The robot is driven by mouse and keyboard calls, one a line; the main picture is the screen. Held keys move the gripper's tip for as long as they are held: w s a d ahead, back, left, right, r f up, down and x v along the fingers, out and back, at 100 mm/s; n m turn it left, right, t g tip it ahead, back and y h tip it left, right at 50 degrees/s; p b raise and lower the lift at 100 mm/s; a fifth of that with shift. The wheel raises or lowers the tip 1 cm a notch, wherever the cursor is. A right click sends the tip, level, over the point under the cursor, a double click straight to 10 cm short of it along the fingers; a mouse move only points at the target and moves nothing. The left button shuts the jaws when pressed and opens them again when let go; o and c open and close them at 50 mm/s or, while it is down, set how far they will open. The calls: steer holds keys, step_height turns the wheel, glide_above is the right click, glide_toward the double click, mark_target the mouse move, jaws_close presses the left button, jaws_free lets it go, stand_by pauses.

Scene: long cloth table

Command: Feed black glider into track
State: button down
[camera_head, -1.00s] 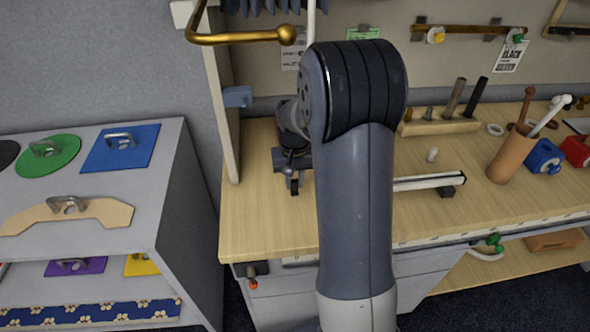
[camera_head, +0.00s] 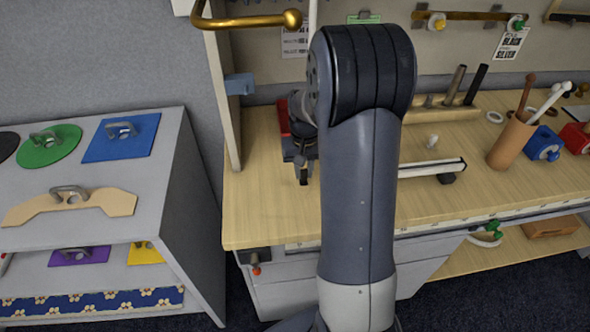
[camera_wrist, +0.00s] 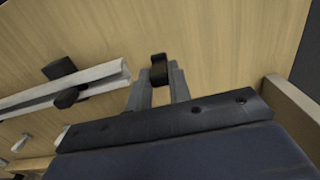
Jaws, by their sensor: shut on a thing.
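My gripper (camera_wrist: 159,80) is shut on a small black glider (camera_wrist: 158,66), held between the fingertips above the wooden table. The white track (camera_wrist: 100,77) lies to the left of the fingers in the wrist view, its open end close to the glider but apart from it. Black blocks (camera_wrist: 60,68) sit on both sides of the track. In the head view the track (camera_head: 430,168) shows right of my arm, which hides its left part. My gripper (camera_head: 303,172) is left of my arm there, above the table; the glider is too small to make out.
A small white peg (camera_head: 432,142) stands behind the track. A brown cup with sticks (camera_head: 510,146) and a blue block (camera_head: 542,145) stand to the right. A wooden side panel (camera_head: 222,100) bounds the left. The table's (camera_head: 270,215) front left is clear.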

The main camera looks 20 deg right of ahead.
steer(key=shift+s+d, duration=0.2)
steer(key=shift+d, duration=0.4)
steer(key=shift+s+d, duration=0.15)
steer(key=shift+d, duration=0.4)
steer(key=shift+s+d, duration=0.45)
steer(key=shift+d, duration=1.05)
steer(key=shift+s+d, duration=0.4)
steer(key=shift+d, duration=1.15)
steer(key=shift+s+d, duration=0.45)
steer(key=shift+d, duration=1.05)
steer(key=c, duration=1.2)
jaws_free()
steer(key=shift+c, duration=0.2)
steer(key=shift+r+p, duration=0.1)
steer(key=shift+p, duration=0.2)
step_height(320, 180, up, 11)
steer(key=p, duration=0.7)
steer(key=shift+p, duration=0.4)
steer(key=shift+f, duration=0.25)
